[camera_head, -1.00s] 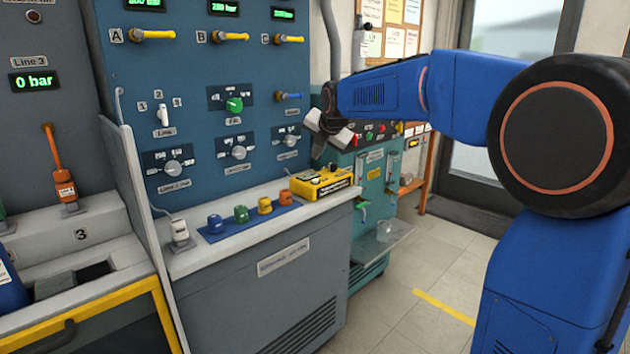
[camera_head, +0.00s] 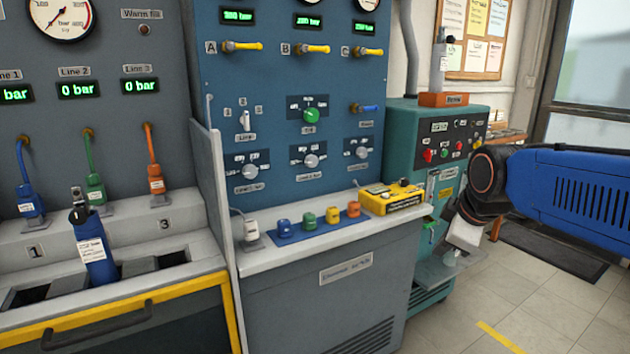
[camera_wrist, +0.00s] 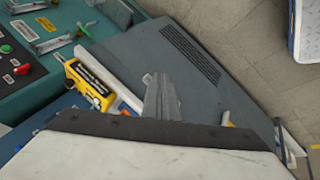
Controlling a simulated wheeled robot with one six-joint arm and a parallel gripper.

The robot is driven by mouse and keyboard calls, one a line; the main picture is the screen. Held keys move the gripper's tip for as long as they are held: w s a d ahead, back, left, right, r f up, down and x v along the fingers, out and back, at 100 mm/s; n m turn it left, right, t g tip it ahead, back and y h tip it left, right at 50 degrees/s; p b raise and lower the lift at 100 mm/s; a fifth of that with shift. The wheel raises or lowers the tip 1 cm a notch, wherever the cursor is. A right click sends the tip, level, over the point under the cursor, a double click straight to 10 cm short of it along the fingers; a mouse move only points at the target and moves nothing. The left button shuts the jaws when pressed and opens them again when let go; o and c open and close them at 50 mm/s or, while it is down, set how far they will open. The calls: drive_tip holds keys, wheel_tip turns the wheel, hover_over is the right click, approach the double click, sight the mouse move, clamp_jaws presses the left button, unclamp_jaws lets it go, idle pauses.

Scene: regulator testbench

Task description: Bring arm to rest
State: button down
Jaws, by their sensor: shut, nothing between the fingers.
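My arm reaches in from the right edge of the head view, with blue links and a dark wrist joint. My gripper (camera_head: 464,236) hangs below that wrist, in front of the teal cabinet (camera_head: 405,130). Its pale housing shows, but its fingertips are too small to make out there. In the wrist view the fingers (camera_wrist: 162,98) look closed together with nothing between them. The pale gripper body with a dark edge fills the bottom of that view.
The blue-grey panel bench carries a yellow device (camera_head: 392,198) and a blue strip with several coloured knobs (camera_head: 308,217). A blue bottle-like thing (camera_head: 92,245) stands in a slot at the left. Bare tiled floor (camera_head: 480,300) lies at the lower right.

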drive_tip(key=s+d+f+m+g, duration=0.1)
drive_tip(key=s+f+m, duration=0.5)
drive_tip(key=s, duration=0.3)
drive_tip(key=s+f+m, duration=0.5)
drive_tip(key=s+f, duration=0.1)
drive_tip(key=s, duration=0.4)
drive_tip(key=shift+s+d+m+g, duration=0.25)
drive_tip(key=shift+d+m+g, duration=0.1)
drive_tip(key=shift+m+g, duration=0.05)
drive_tip(key=shift+w, duration=0.1)
idle(0.6)
